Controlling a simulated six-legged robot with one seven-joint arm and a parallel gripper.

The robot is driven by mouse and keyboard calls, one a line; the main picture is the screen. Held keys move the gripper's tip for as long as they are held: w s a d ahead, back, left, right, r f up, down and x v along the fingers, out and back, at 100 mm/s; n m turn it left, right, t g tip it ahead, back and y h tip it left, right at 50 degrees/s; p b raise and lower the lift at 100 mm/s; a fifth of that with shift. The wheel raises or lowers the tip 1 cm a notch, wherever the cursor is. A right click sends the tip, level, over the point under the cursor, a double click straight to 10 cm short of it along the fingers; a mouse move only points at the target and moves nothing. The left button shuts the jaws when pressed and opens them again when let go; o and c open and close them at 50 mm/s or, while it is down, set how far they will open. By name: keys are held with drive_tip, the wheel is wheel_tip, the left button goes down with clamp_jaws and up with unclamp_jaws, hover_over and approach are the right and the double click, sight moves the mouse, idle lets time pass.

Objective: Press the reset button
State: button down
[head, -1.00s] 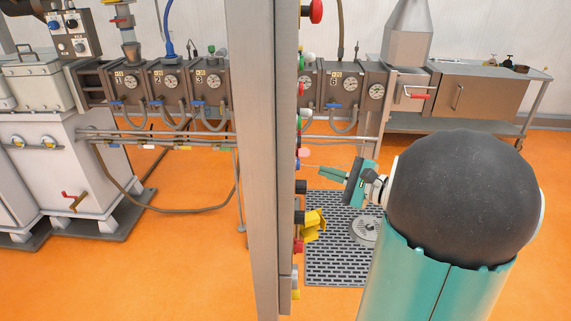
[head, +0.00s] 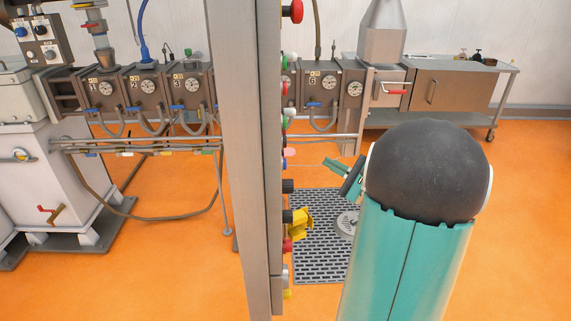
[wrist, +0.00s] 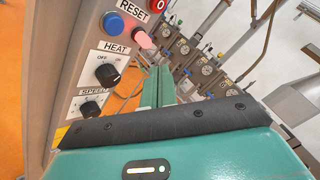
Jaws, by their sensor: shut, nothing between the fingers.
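The control panel (head: 245,150) stands edge-on in the head view, its buttons facing right. In the wrist view a RESET label (wrist: 134,11) sits above a blue button (wrist: 113,22) and a pink button (wrist: 143,38); I cannot tell which one it names. The pink button also sticks out from the panel in the head view (head: 289,152). My gripper (head: 327,162) is shut and empty, to the right of the pink button with a clear gap in the picture. In the wrist view its teal fingers (wrist: 158,78) point up, just below the pink button.
Below the buttons are a HEAT knob (wrist: 107,73) and a SPEED knob (wrist: 92,108). A yellow-guarded control (head: 300,224) sticks out lower on the panel. Machines with gauges (head: 145,88) line the back. Open orange floor (head: 520,220) lies to the right.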

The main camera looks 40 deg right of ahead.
drive_tip(key=w+a, duration=0.4)
drive_tip(key=a, duration=0.2)
drive_tip(key=shift+w+a, duration=0.2)
drive_tip(key=shift+w+a, duration=0.1)
idle(1.9)
drive_tip(key=shift+w+a, duration=0.15)
drive_tip(key=shift+a, duration=0.1)
drive_tip(key=shift+w+a, duration=0.3)
drive_tip(key=shift+a, duration=0.1)
idle(1.1)
drive_tip(key=shift+s+d, duration=0.55)
drive_tip(key=shift+d, duration=0.2)
drive_tip(key=shift+d, duration=0.1)
drive_tip(key=shift+s+d, duration=0.7)
drive_tip(key=shift+d, duration=0.3)
drive_tip(key=shift+s+d, duration=0.7)
drive_tip(key=shift+d, duration=0.3)
